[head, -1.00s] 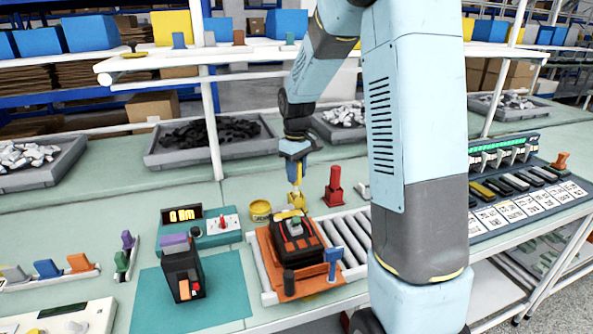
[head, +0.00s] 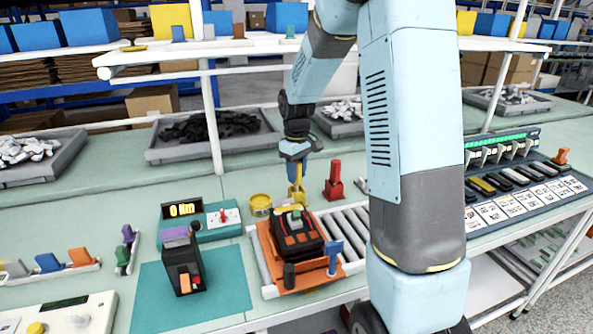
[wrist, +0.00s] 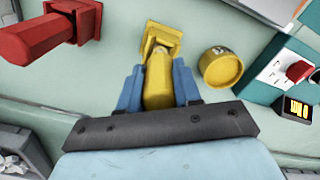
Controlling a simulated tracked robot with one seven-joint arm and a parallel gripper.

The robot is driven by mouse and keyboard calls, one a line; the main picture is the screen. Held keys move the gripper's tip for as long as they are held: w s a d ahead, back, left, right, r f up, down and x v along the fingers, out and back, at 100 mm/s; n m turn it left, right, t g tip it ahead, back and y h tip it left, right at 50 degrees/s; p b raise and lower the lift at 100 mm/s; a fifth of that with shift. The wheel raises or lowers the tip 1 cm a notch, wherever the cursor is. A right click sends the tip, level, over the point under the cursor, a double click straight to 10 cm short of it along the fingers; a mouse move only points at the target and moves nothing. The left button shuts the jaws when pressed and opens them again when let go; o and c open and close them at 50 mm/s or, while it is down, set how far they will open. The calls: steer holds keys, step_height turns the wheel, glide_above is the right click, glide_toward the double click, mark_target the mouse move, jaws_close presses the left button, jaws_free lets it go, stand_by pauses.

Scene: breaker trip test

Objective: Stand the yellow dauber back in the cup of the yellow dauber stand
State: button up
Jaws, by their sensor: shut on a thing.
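My gripper (wrist: 157,90) is shut on the yellow dauber (wrist: 158,75), with a blue finger on each side of it. The yellow dauber stand (wrist: 160,40) is right at the dauber's far end in the wrist view. In the head view the gripper (head: 297,175) points down, with the dauber roughly upright and its lower end overlapping the yellow stand (head: 297,196). The dauber's end and the cup overlap in both views, so I cannot tell how deep it sits in the cup.
A round yellow tin (head: 260,205) is left of the stand. A red dauber in a red stand (head: 334,182) is to its right. An orange fixture with a black device (head: 297,232) lies in front on rollers. A teal meter box (head: 215,222) is further left.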

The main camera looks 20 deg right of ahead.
steer(key=shift+f, duration=0.75)
steer(key=o, duration=1.1)
step_height(320, 180, up, 14)
steer(key=shift+f, duration=0.25)
